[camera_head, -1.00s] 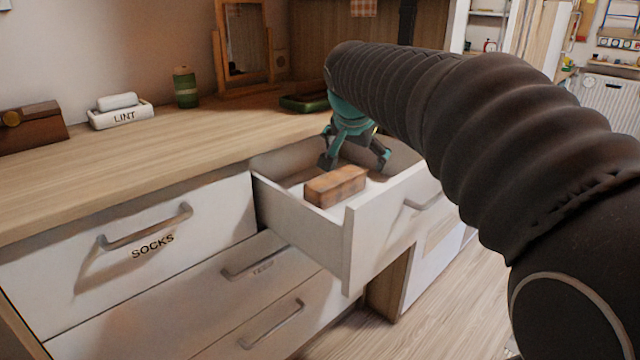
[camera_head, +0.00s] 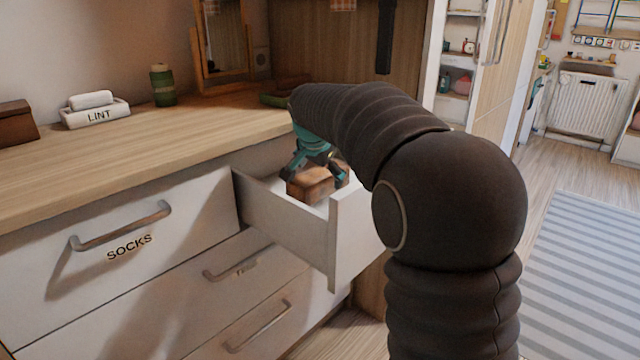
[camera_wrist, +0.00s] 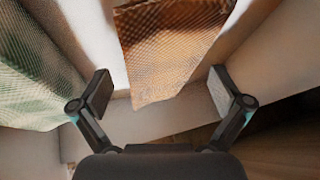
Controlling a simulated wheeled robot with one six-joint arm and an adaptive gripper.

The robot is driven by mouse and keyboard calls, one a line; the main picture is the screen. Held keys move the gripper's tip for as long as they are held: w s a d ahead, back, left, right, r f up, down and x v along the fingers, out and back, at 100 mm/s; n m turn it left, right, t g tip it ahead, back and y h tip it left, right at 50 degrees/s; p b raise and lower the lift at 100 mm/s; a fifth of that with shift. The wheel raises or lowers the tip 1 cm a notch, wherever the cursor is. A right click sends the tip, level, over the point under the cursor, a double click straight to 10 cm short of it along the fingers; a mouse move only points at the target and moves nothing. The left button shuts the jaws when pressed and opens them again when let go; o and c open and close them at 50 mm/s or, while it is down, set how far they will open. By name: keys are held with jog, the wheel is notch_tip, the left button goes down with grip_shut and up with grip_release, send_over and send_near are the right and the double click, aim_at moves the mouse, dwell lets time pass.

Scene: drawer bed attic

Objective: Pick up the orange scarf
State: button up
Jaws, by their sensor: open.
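The orange scarf is a folded, textured orange-brown block (camera_head: 310,184) inside the open top drawer (camera_head: 283,218). In the wrist view the scarf (camera_wrist: 168,45) lies at the top centre, between and beyond the two fingertips. My gripper (camera_wrist: 162,92) is open, its fingers spread to either side of the scarf's near end, with no visible contact. In the head view my gripper (camera_head: 318,170) is down at the drawer, right at the scarf, and partly hides it. My arm hides the drawer's right part.
A green textured cloth (camera_wrist: 35,65) lies left of the scarf in the wrist view, close to the left finger. The drawer's front panel (camera_head: 350,225) stands up close to the gripper. The counter (camera_head: 140,135) holds a lint tray (camera_head: 95,115) and a green jar (camera_head: 162,85).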

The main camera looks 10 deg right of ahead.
jog(key=x, duration=0.2)
jog(key=shift+w+f, duration=0.1)
jog(key=shift+f, duration=0.15)
jog(key=shift+c, duration=0.3)
jog(key=c, duration=1.1)
jog(key=shift+o, duration=0.2)
jog(key=shift+r, duration=0.15)
